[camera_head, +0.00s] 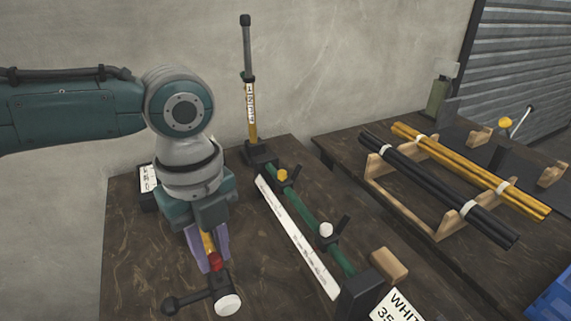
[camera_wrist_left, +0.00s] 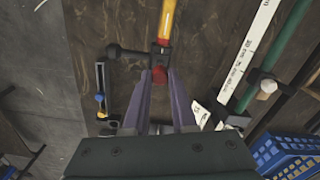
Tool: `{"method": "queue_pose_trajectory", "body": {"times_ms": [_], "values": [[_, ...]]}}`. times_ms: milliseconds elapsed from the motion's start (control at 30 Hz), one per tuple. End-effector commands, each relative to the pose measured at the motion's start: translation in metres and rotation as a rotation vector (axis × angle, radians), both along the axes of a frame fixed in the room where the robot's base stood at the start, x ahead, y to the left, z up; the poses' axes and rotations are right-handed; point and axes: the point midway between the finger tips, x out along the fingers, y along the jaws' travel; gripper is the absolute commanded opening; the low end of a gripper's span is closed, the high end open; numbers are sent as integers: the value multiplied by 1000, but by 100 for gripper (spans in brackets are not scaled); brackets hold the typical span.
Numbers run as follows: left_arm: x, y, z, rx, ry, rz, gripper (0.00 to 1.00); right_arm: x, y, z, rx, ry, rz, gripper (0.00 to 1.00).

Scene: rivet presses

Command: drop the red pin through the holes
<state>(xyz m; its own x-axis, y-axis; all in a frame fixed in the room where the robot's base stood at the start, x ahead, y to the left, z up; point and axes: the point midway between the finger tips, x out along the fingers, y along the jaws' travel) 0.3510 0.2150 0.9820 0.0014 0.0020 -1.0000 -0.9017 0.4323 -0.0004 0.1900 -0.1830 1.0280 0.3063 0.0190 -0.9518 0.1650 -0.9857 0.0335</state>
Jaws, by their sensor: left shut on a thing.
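My left gripper (camera_head: 214,266) points down at the front left of the bench, its purple fingers shut on a small red piece, which looks like the red pin (camera_wrist_left: 160,75). Just beyond the fingertips in the left wrist view is a black fitting with a round knob (camera_wrist_left: 113,50). A yellow tube (camera_wrist_left: 167,18) with a red end meets this fitting. In the head view the black fitting (camera_head: 190,301) sits below the fingertips, with a white round cap (camera_head: 228,304). The holes are hidden, so I cannot tell whether the pin is in them. My right gripper is not in view.
A white ruler strip (camera_head: 297,236) and a green bar with clamps (camera_head: 303,207) lie right of the gripper. An upright press (camera_head: 250,95) stands behind. A second table holds black tubes (camera_head: 440,190) and yellow tubes (camera_head: 470,170) on a wooden rack. A blue crate (camera_head: 552,300) is lower right.

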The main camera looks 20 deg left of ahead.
Motion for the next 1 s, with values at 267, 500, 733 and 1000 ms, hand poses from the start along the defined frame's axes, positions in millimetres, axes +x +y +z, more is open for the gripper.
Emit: {"method": "queue_pose_trajectory", "body": {"times_ms": [267,500,733,1000], "values": [[0,0,-8,0,0,0,0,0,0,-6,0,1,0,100],[0,0,-14,0,0,0,0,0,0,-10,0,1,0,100],[0,0,-20,0,0,0,0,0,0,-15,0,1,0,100],[0,0,-27,0,1,0,0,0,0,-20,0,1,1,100]]}}
